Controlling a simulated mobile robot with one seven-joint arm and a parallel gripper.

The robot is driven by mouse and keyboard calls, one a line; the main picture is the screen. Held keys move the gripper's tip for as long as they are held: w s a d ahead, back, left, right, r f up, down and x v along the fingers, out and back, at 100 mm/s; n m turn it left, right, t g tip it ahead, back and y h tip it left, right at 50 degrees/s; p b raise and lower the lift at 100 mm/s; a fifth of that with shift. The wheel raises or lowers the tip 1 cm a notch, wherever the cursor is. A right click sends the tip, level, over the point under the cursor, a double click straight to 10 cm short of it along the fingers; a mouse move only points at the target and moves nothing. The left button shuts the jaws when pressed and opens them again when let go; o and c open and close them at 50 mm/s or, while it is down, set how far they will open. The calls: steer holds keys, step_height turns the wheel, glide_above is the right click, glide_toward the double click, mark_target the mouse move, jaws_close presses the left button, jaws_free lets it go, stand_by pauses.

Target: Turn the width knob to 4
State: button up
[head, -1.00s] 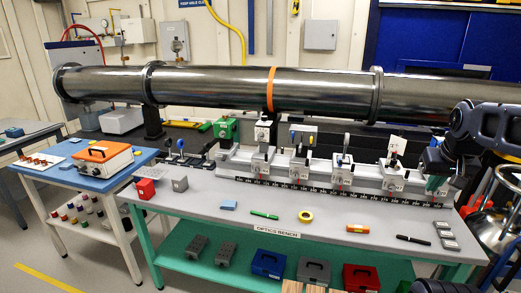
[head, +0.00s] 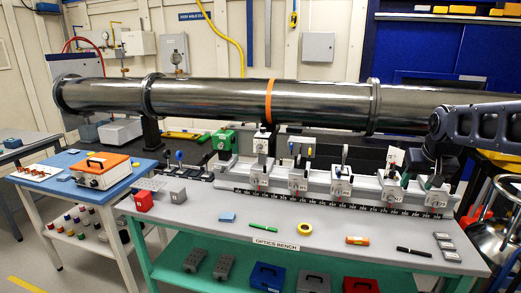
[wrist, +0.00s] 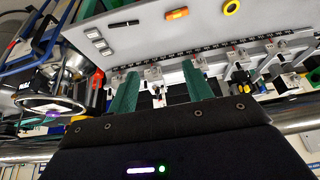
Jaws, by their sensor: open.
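The optics rail (head: 330,203) on the bench carries several pale grey carriers with small fittings. My gripper (head: 418,180) is over the right end of the rail, just right of that card. In the wrist view my gripper (wrist: 161,82) shows two green fingers spread apart with nothing held. A carrier (wrist: 153,73) shows between and beyond the fingers; contact cannot be told.
A long steel beam pipe (head: 210,98) runs behind the rail. A round metal vessel (head: 497,225) stands at the right.

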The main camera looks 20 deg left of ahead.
steer(key=w+a+t+y, duration=0.1)
steer(key=w+a+t, duration=0.1)
steer(key=w+a, duration=0.75)
steer(key=m+t+y, duration=0.3)
steer(key=m+y, duration=0.2)
steer(key=y, duration=0.3)
glide_toward(261, 148)
steer(key=x, duration=0.9)
steer(key=shift+w+a, duration=0.3)
steer(key=shift+c, duration=0.2)
steer(key=c, duration=0.9)
